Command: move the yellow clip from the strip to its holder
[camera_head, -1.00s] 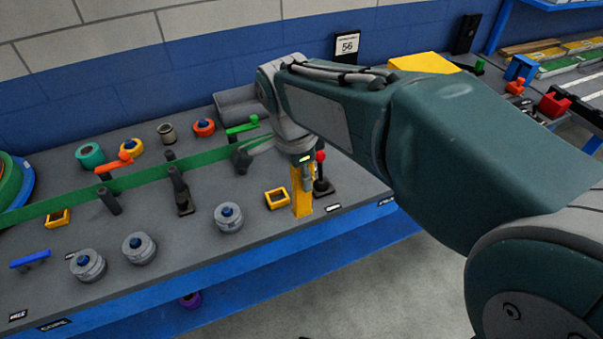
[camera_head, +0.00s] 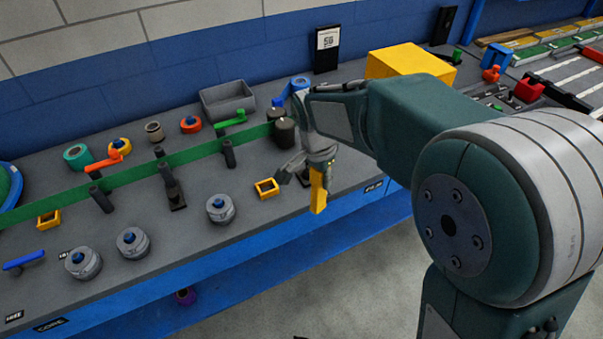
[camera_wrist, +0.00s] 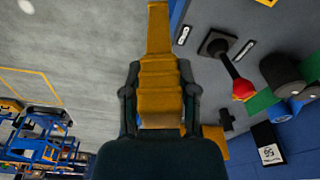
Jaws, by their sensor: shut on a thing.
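The yellow clip (camera_head: 318,196) is held in my gripper (camera_head: 319,168), hanging down at the bench's front edge in the head view. In the wrist view the clip (camera_wrist: 159,73) lies between the two dark fingers of my gripper (camera_wrist: 158,92), its narrow end pointing away. The green strip (camera_head: 202,152) runs along the bench past dark posts, and the held clip is apart from it. Two yellow square frames lie on the bench, one just left of my gripper (camera_head: 266,188) and one at the far left (camera_head: 48,219). I cannot tell which is the holder.
A red-knobbed lever (camera_wrist: 243,89) stands near the clip in the wrist view. Several grey rollers (camera_head: 220,209) sit along the bench front. A grey tray (camera_head: 228,101) and a yellow box (camera_head: 410,64) are behind. Open floor (camera_head: 370,255) lies before the bench.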

